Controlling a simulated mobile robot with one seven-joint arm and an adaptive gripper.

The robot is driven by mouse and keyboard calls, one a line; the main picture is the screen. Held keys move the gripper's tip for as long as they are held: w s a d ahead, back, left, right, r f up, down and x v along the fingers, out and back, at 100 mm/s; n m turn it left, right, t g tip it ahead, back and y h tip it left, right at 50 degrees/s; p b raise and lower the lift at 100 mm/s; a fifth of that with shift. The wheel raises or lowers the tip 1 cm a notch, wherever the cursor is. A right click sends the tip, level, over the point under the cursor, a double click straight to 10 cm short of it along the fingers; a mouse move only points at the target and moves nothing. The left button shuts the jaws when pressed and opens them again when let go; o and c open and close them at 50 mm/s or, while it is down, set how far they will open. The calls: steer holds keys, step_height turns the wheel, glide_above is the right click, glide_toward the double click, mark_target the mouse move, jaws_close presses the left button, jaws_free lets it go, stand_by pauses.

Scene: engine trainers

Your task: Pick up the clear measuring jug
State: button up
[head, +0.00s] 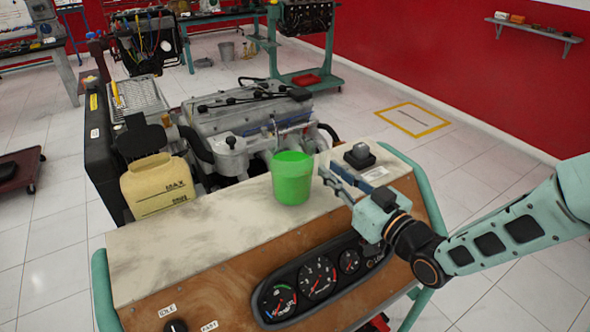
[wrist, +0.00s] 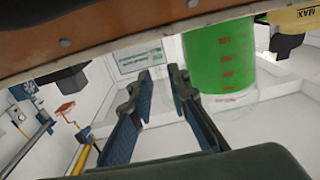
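A measuring jug (head: 292,178) stands upright on the pale top of the engine trainer's console (head: 190,245), near its middle. It looks bright green rather than clear. In the wrist view the green jug (wrist: 220,58) shows red graduation marks, to the right of the fingers. My gripper (head: 328,176) is just right of the jug in the head view, with its fingers pointing toward the jug's side of the console. In the wrist view my gripper (wrist: 158,85) has its two fingers apart, with nothing between them. The jug is outside the fingers.
An engine (head: 245,120) sits right behind the jug. A yellowish reservoir marked MAX (head: 157,185) stands to its left. A small black switch box (head: 360,155) is on the console behind my gripper. The console top left of the jug is clear.

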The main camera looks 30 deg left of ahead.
mark_target(322, 161)
steer(key=x, duration=0.4)
steer(key=shift+w+a+r+p, duration=0.1)
steer(key=shift+w+a+p, duration=0.15)
steer(key=shift+p, duration=0.15)
jaws_close()
steer(key=shift+r, duration=0.1)
